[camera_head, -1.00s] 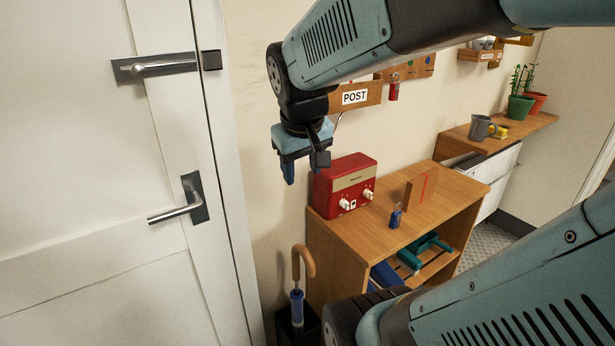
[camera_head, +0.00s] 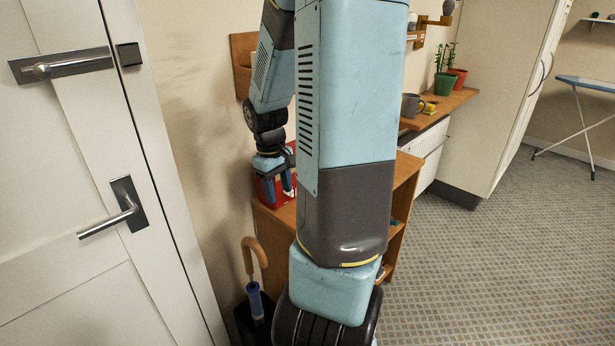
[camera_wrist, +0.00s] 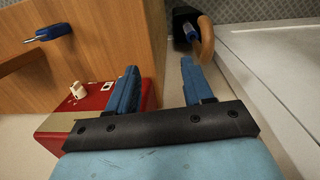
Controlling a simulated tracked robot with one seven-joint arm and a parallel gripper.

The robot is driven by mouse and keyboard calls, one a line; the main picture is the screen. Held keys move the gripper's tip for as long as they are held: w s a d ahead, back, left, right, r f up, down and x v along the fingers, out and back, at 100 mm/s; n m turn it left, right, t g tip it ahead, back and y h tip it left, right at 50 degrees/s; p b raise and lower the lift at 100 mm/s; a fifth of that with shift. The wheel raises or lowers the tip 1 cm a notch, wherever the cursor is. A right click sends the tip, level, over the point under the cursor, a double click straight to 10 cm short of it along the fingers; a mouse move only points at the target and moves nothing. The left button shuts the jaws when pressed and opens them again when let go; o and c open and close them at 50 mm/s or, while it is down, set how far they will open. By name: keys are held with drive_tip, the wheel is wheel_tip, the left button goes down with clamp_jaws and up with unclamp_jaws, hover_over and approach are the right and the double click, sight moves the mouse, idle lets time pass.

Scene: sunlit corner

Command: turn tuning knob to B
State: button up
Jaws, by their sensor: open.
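The red radio (camera_wrist: 88,108) shows in the wrist view at the lower left. One cream knob (camera_wrist: 77,90) stands out from its front, with a small white mark (camera_wrist: 107,86) beside it; no letter is readable. My gripper (camera_wrist: 160,84) is open and empty. Its left finger overlaps the radio's front in the picture and covers where the second knob was seen; contact cannot be told. In the head view the radio (camera_head: 280,193) is mostly hidden behind my arm and gripper (camera_head: 279,190).
The radio stands on a wooden shelf unit (camera_head: 405,170). A blue-handled item (camera_wrist: 55,31) shows by the shelf in the wrist view. An umbrella with a curved handle (camera_head: 254,257) stands beside the white door (camera_head: 60,180).

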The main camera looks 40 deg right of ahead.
drive_tip(key=d+f+y, duration=0.1)
drive_tip(key=d+f, duration=0.1)
drive_tip(key=d, duration=0.1)
drive_tip(key=d+f+t+y, duration=0.1)
drive_tip(key=d, duration=0.2)
drive_tip(key=d+f+t+y, duration=0.1)
drive_tip(key=d+f, duration=0.1)
drive_tip(key=shift+w+d+f+y, duration=0.2)
drive_tip(key=shift+d+f+y, duration=0.1)
drive_tip(key=shift+d, duration=0.1)
drive_tip(key=s+d+r+t, duration=0.1)
drive_tip(key=d+r+t, duration=0.1)
drive_tip(key=d, duration=0.2)
drive_tip(key=s+d+r+t, duration=0.1)
drive_tip(key=d+r+t, duration=0.1)
drive_tip(key=d, duration=0.3)
drive_tip(key=s+d+r+t, duration=0.2)
drive_tip(key=d+r+t, duration=0.1)
drive_tip(key=d, duration=0.1)
drive_tip(key=shift+s+d+r+m, duration=0.1)
drive_tip(key=shift+d+r+m, duration=0.05)
drive_tip(key=shift+r+m, duration=0.2)
drive_tip(key=x, duration=1.3)
drive_tip(key=shift+w+f, duration=0.15)
drive_tip(key=shift+w, duration=0.2)
drive_tip(key=shift+c, duration=0.3)
clamp_jaws()
